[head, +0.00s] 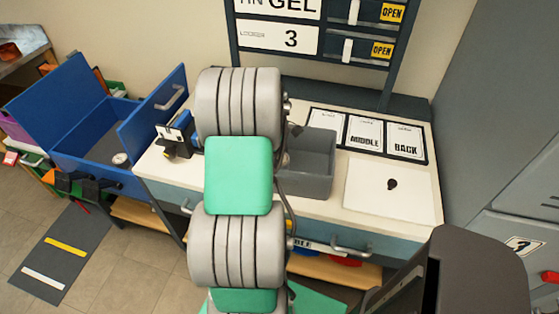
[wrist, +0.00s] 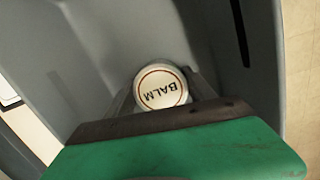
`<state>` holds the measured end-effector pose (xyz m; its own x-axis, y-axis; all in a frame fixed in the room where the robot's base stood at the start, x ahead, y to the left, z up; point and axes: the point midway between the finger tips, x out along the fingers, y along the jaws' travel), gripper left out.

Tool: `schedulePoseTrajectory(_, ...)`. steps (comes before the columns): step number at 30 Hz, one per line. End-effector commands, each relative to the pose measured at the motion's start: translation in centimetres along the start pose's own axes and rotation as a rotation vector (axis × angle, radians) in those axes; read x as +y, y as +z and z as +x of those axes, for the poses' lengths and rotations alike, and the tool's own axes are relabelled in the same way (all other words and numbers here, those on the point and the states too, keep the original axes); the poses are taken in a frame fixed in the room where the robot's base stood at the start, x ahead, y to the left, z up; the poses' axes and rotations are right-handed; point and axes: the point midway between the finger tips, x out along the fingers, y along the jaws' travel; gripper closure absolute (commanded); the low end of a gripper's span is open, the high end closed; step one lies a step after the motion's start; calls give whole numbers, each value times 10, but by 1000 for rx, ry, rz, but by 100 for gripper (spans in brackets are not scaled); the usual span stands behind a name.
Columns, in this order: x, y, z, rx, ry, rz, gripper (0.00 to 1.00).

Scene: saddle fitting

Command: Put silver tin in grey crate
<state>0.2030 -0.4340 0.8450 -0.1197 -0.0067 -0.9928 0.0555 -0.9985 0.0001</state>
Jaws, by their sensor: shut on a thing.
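The silver tin (wrist: 161,88) shows in the wrist view as a round lid with a pale face, a thin dark ring and the word BALM. My gripper (wrist: 163,92) is shut on it, with a finger on either side. Grey walls of the grey crate (wrist: 95,50) surround the tin and gripper in that view. Whether the tin touches the crate floor I cannot tell. In the head view the grey crate (head: 312,180) stands on the white worktop, partly behind my arm.
The white worktop (head: 372,208) holds framed cards (head: 368,137) and a white sheet with a dark spot to the crate's right. A small black-and-white device (head: 178,135) stands left. An open blue bin (head: 95,140) with a small round object is further left.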

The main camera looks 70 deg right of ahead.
Motion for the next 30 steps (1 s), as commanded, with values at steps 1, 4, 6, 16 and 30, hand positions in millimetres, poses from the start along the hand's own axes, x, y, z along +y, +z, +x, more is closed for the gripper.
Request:
schedulePoseTrajectory(1, 0, 0, -1, 0, 1, 0, 86)
schedulePoseTrajectory(4, 0, 0, 0, 0, 1, 0, 86)
schedulePoseTrajectory(6, 0, 0, 3, 0, 0, 0, 86)
schedulePoseTrajectory(16, 0, 0, 2, 0, 0, 0, 15)
schedulePoseTrajectory(30, 1, -1, -46, 1, 5, 0, 15)
